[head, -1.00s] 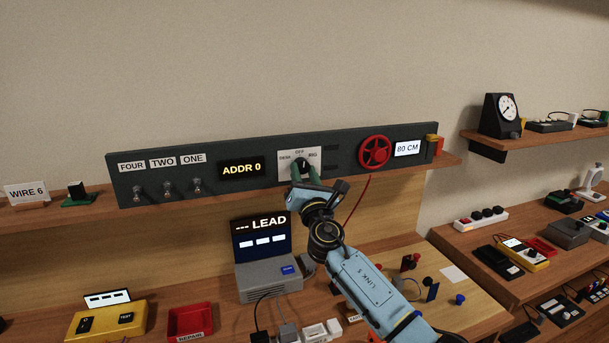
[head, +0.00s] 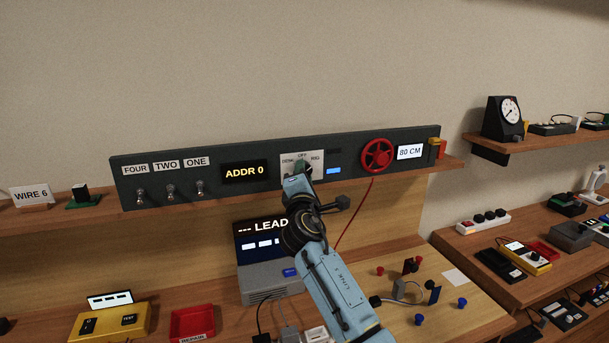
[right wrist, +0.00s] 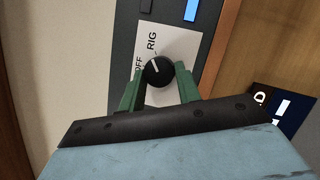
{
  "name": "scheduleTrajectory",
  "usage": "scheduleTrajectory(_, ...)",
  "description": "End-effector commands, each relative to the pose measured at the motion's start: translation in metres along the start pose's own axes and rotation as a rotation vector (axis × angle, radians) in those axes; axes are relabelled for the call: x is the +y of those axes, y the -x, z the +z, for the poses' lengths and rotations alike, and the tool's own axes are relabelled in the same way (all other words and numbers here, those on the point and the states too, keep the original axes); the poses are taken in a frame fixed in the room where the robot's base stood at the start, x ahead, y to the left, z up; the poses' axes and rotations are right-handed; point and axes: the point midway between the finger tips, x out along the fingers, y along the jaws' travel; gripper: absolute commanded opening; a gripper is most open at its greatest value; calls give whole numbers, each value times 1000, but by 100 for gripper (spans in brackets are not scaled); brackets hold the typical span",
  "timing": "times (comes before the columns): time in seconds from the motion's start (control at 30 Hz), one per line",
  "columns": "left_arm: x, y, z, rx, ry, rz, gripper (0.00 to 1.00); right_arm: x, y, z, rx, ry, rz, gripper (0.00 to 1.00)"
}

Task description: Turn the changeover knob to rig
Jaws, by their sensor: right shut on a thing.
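The changeover knob (right wrist: 158,72) is a round black knob with a white pointer line on a white plate (right wrist: 182,48). In the right wrist view its line points towards the RIG label, with OFF to the left. My right gripper (right wrist: 158,80) has green fingers on either side of the knob and is shut on it. In the head view my right gripper (head: 302,169) covers most of the knob, and the plate (head: 288,159) shows DEMA, OFF and RIG. A small blue lamp (head: 334,171) is lit right of the plate. My left gripper is out of view.
The dark panel (head: 220,195) also carries toggle switches (head: 170,191), an ADDR 0 display (head: 245,171), a red handwheel (head: 377,154) and an 80 CM display (head: 410,152). A grey LEAD device (head: 265,280) stands below, under my arm. A red cable hangs from the handwheel's side.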

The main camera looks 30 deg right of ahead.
Motion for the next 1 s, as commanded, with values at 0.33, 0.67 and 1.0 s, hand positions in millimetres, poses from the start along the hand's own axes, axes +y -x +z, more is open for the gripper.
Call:
scheduleTrajectory(0.33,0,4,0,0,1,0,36,2,0,0,-5,-95,-37,10)
scheduleTrajectory(0.67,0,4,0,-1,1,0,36,2,0,0,-5,-105,-40,10)
scheduleTrajectory(1.0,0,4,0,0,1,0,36,2,0,0,-5,-103,-40,55)
